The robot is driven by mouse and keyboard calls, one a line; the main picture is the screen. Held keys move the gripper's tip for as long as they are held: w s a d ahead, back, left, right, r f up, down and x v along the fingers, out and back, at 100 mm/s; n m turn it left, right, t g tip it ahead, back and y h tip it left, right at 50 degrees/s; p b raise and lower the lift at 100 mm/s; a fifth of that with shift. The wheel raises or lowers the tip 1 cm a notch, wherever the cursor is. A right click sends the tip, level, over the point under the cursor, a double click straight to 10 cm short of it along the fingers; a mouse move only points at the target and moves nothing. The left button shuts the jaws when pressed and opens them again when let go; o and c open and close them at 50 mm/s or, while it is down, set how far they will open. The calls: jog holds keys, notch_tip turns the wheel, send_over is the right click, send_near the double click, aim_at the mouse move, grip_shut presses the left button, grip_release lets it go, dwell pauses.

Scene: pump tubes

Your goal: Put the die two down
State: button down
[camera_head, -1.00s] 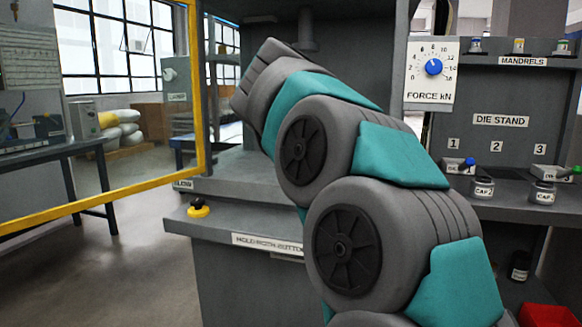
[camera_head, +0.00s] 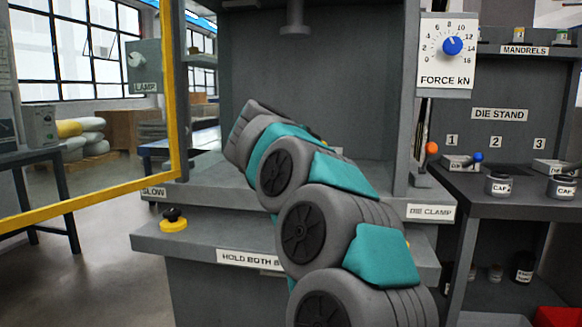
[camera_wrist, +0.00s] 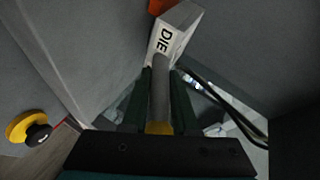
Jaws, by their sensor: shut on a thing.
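My gripper (camera_wrist: 160,78) shows in the wrist view, its two dark green fingers shut on a grey rod with a yellow end. I cannot tell whether the block touches a surface. In the head view my arm hides the gripper and most of the load. The die stand (camera_head: 500,115) is at the right; place 2 has no die on it, while dies show at 1 (camera_head: 455,163) and 3 (camera_head: 553,168).
The press bed (camera_head: 370,180) lies around my arm, with a DIE CLAMP label (camera_head: 431,212) and an orange-knobbed lever (camera_head: 432,148) at its right. A yellow-based button (camera_head: 173,220) is at the left front. A yellow guard frame (camera_head: 100,197) stands left. CAP jars (camera_head: 498,186) line the stand's front.

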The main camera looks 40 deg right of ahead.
jog(key=w, duration=0.3)
jog(key=w+a, duration=0.1)
jog(key=w, duration=0.2)
jog(key=w+a, duration=0.1)
jog(key=w, duration=0.3)
jog(key=shift+a+f+p, duration=0.15)
jog(key=shift+f+p, duration=0.15)
jog(key=shift+f, duration=0.1)
jog(key=shift+f+b, duration=0.55)
jog(key=shift+f, duration=1.2)
jog(key=c, duration=1)
grip_release()
jog(key=shift+f, duration=0.2)
jog(key=shift+o, duration=0.2)
jog(key=shift+r, duration=0.15)
jog(key=v, duration=1.2)
